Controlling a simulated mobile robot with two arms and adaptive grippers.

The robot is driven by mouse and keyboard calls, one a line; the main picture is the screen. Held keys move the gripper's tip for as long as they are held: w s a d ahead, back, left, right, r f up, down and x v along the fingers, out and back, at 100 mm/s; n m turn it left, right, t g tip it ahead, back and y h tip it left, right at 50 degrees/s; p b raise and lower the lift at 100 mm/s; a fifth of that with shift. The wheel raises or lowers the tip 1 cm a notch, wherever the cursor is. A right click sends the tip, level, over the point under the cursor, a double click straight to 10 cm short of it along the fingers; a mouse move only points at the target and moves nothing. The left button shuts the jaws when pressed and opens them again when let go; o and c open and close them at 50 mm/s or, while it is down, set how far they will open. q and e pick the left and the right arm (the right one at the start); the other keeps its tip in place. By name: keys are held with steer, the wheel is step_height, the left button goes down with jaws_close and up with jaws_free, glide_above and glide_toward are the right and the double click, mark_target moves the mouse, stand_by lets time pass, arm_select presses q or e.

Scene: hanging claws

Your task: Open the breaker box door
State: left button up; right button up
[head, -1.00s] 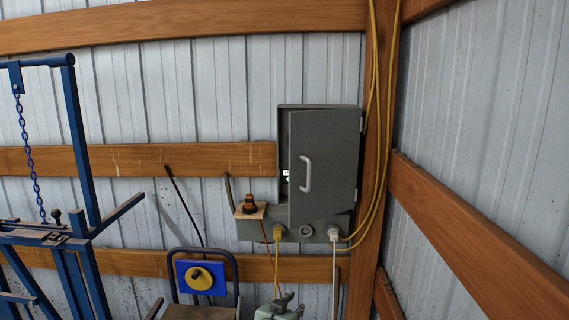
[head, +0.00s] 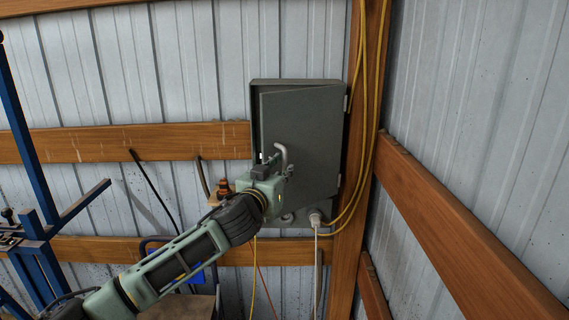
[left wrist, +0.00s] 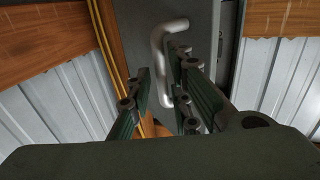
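The grey breaker box (head: 255,130) is mounted on the wall in the head view. Its door (head: 312,140) stands slightly ajar, with a narrow gap along its left edge and hinges on the right. The door's pale curved handle (head: 283,151) also shows in the left wrist view (left wrist: 160,60). My left gripper (head: 270,165) is at the handle, in front of the door's lower left part. In the left wrist view its fingers (left wrist: 160,90) are apart, with the handle between them, closer to the right finger. Contact cannot be told. My right gripper is not in view.
Yellow cables (head: 370,130) hang along the wooden post (head: 352,210) right of the box. Plugs (head: 315,218) sit below the door. A blue metal frame (head: 35,225) stands at the left. A wooden beam (head: 460,220) runs along the right wall.

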arm_select(q)
steer(key=x, duration=0.2)
steer(key=shift+w, duration=0.35)
steer(key=shift+w+d, duration=0.1)
steer(key=shift+c, duration=1.2)
jaws_close()
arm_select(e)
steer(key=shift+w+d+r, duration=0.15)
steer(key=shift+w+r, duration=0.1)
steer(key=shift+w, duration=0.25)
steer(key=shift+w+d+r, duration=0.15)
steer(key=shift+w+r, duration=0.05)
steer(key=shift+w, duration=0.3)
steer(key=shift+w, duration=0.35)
